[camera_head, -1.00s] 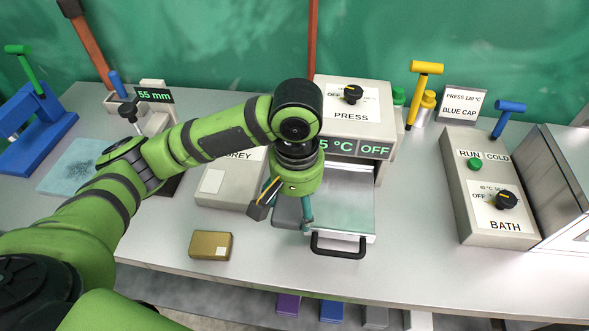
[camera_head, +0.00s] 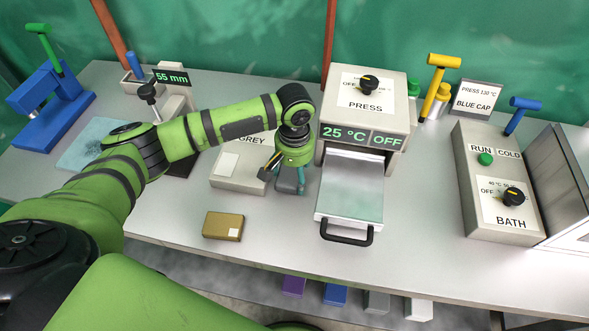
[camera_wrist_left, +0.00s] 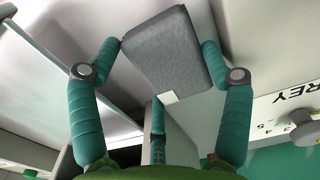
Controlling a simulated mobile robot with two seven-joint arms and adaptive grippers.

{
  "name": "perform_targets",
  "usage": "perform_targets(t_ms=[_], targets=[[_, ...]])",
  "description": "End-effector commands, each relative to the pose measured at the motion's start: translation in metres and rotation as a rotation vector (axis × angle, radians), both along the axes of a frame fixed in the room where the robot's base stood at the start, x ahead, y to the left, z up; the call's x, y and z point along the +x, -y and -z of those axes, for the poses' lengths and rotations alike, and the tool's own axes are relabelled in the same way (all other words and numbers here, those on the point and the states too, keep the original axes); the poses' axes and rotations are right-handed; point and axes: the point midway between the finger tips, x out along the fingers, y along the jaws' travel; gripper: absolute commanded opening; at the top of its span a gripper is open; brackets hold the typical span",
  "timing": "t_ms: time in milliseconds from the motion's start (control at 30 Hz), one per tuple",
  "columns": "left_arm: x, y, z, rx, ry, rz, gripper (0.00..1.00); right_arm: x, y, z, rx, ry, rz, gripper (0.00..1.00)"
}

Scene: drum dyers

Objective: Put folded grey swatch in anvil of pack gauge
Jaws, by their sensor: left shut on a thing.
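My left gripper (camera_head: 286,184) is shut on the folded grey swatch (camera_head: 289,178), above the bench between the GREY box and the press tray. In the left wrist view the swatch (camera_wrist_left: 165,48) is a thick grey pad, tilted, between the two teal fingers (camera_wrist_left: 160,60). The pack gauge (camera_head: 176,106) stands at the back left with a "55 mm" display (camera_head: 171,78) and a black knob (camera_head: 148,92). My arm hides much of its lower part, and I cannot make out its anvil clearly. My right gripper is not in view.
The GREY box (camera_head: 235,176) lies between the gripper and the gauge. A brown box (camera_head: 223,225) sits in front. A blue cloth (camera_head: 95,140) lies at left.

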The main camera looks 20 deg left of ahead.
Motion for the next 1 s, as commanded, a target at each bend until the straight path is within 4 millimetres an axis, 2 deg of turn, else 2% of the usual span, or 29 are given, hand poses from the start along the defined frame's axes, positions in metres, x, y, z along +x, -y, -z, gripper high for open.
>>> perform_targets(t_ms=[367,400,433,800,867,1000], targets=[[0.0,0.001,0.005,-0.002,-0.001,0.0,0.48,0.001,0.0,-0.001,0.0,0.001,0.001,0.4],[0.0,0.001,0.005,-0.002,-0.001,0.0,0.86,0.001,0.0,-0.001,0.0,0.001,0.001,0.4],[0.0,0.001,0.005,-0.002,0.0,0.0,0.88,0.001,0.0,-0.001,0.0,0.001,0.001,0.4],[0.0,0.0,0.003,-0.001,0.001,0.0,0.88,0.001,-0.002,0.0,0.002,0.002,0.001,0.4],[0.001,0.001,-0.002,-0.001,0.002,0.0,0.88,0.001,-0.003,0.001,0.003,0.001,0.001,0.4],[0.001,0.001,-0.023,-0.003,0.005,0.0,0.88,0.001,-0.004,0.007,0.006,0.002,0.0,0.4]])
